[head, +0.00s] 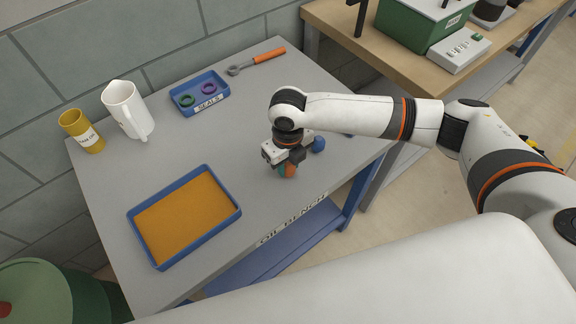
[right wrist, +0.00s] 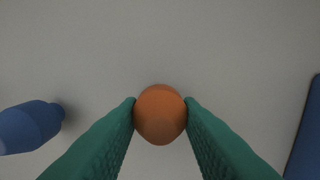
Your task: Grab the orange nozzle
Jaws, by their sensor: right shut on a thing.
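The orange nozzle (right wrist: 160,114) is between the green fingertips of my right gripper (right wrist: 160,112) in the right wrist view. Both fingers touch its sides, so the gripper is shut on it. In the head view, my right gripper (head: 284,171) points down over the grey bench, and a bit of the orange nozzle (head: 291,171) shows at its fingertips. The nozzle's lower part is hidden, and I cannot tell whether it touches the bench. My left gripper is not in view.
A blue nozzle-like piece (head: 318,144) is close beside my right gripper. The blue tray (head: 240,211) with an orange inside lies front left. A seals tray (head: 222,101), white jug (head: 127,108), yellow cup (head: 81,131) and orange-handled tool (head: 268,56) stand farther back.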

